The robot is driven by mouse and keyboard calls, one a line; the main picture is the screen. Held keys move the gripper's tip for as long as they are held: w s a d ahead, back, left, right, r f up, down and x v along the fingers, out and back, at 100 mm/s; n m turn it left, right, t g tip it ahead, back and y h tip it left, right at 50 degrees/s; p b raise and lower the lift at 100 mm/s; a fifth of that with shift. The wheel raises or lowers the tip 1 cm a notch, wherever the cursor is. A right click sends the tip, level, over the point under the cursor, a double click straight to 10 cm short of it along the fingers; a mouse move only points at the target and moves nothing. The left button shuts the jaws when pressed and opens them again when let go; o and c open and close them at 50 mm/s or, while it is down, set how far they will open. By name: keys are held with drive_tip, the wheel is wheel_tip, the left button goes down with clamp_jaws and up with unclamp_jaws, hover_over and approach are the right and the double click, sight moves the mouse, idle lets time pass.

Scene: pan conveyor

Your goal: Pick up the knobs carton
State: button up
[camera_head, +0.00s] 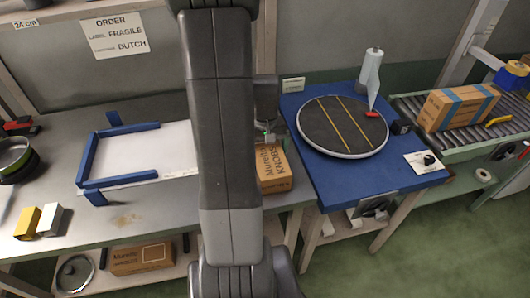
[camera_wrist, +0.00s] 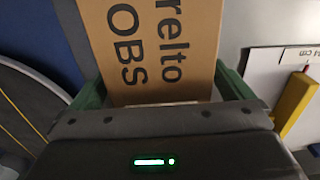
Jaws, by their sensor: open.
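The knobs carton (camera_head: 275,182) is a brown box with dark "Murelto KNOBS" lettering. In the head view it stands at the right end of the grey bench, partly hidden behind my arm. In the wrist view the carton (camera_wrist: 160,45) fills the upper middle, its lettering running sideways. My gripper (camera_wrist: 162,92) is open, with one green finger along each side of the carton. Whether the fingers touch it I cannot tell. In the head view my gripper (camera_head: 267,138) is at the carton's far upper edge, mostly hidden by my arm.
A blue table (camera_head: 335,185) with a round turntable (camera_head: 325,138) adjoins on the right. Beyond it a taped carton (camera_head: 458,106) sits on a roller conveyor (camera_head: 411,108). A blue corner frame (camera_head: 88,158) lies on the bench at left. Another carton (camera_head: 142,258) is on the lower shelf.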

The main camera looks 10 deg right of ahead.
drive_tip(key=c, duration=1.1)
drive_tip(key=shift+o, duration=0.2)
drive_tip(key=shift+r, duration=0.1)
